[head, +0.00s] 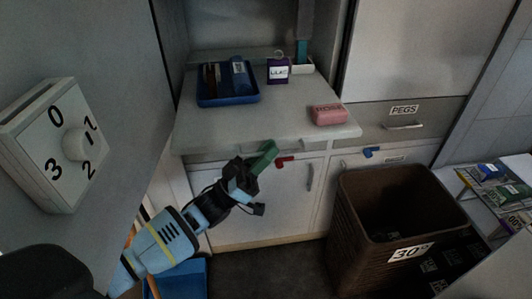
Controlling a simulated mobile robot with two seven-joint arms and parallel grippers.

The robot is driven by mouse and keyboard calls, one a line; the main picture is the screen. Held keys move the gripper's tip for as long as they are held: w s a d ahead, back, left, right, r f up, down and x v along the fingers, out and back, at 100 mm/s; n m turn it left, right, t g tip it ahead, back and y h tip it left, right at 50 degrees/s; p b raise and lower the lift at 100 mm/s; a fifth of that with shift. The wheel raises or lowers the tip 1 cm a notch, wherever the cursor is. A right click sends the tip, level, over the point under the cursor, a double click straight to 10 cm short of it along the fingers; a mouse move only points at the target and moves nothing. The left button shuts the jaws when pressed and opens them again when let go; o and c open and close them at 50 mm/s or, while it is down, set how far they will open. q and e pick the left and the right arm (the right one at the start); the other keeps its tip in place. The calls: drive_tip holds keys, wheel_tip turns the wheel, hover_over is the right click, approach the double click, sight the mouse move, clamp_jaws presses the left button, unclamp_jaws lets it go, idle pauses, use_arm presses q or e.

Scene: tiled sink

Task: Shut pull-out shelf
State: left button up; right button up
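The pull-out shelf (262,125) is a light grey board that sticks out over the white cabinet below it. It bears a blue tray, a purple carton and a pink block. My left gripper (265,158) has a dark body and a green tip. It is just below the shelf's front edge, in front of the cabinet. I cannot tell whether it touches the shelf, or whether its fingers are apart or together. My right gripper is not in view.
The blue tray (229,101) holds small items. The purple carton (278,71) stands behind; the pink block (328,114) lies near the right front corner. A red hook (285,161) is beside my gripper. A brown bin (345,225) stands right; a dial box (40,140) is left.

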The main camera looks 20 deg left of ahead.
use_arm(q)
drive_tip(key=shift+s+a+f, duration=0.1)
drive_tip(key=b+v, duration=0.1)
drive_tip(key=v, duration=0.6)
drive_tip(key=shift+f, duration=0.2)
drive_tip(key=shift+s+a, duration=0.15)
drive_tip(key=shift+c, duration=0.4)
